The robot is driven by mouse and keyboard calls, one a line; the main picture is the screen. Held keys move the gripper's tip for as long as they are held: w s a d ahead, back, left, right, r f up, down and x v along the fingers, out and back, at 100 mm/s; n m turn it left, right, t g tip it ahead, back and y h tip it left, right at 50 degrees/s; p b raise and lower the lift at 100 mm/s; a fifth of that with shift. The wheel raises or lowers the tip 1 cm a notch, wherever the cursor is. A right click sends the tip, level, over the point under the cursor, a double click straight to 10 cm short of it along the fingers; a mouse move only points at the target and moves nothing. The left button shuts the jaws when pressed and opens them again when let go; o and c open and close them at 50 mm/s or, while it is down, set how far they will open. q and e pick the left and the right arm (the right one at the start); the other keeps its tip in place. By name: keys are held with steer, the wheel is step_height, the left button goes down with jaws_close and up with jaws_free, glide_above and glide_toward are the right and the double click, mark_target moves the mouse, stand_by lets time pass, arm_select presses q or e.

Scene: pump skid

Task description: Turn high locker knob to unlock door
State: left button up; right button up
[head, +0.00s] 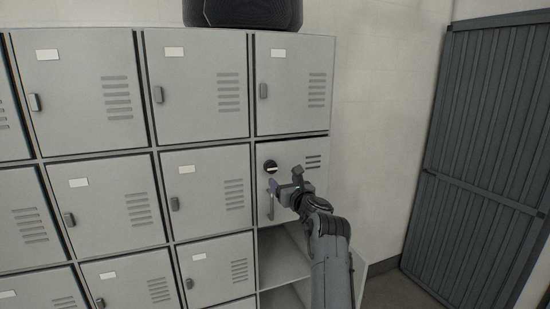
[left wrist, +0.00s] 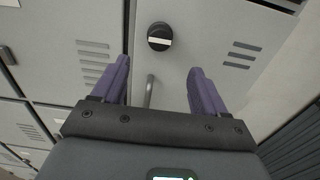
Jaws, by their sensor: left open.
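The locker door (head: 290,160) with the knob is at the right end of the middle row. Its round black knob (head: 270,167) has a light bar across it and sits above a grey pull handle (head: 270,205). My left gripper (head: 284,183) is in front of this door, just below and right of the knob in the head view. In the left wrist view the gripper (left wrist: 160,65) is open and empty, with its purple fingers wide apart. The knob (left wrist: 160,36) shows beyond the fingertips, and the handle (left wrist: 149,92) shows between the fingers. The door looks closed. My right gripper is not in view.
Grey lockers (head: 105,200) with small latches fill the left and middle. Below the knob door is an open compartment (head: 282,257). A dark round object (head: 242,13) stands on top. A dark ribbed metal door (head: 490,150) is at the right, past bare wall (head: 385,110).

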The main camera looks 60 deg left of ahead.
mark_target(272, 168)
arm_select(q)
steer(key=p+x, duration=0.1)
steer(key=x, duration=0.2)
steer(key=p+x, duration=0.1)
steer(key=x, duration=0.2)
steer(key=r+p+x, duration=0.1)
steer(key=x, duration=0.2)
steer(key=shift+a, duration=0.35)
steer(key=shift+w+a+f+p, duration=0.15)
steer(key=shift+a+p, duration=0.15)
steer(key=shift+a, duration=0.2)
steer(key=c, duration=1)
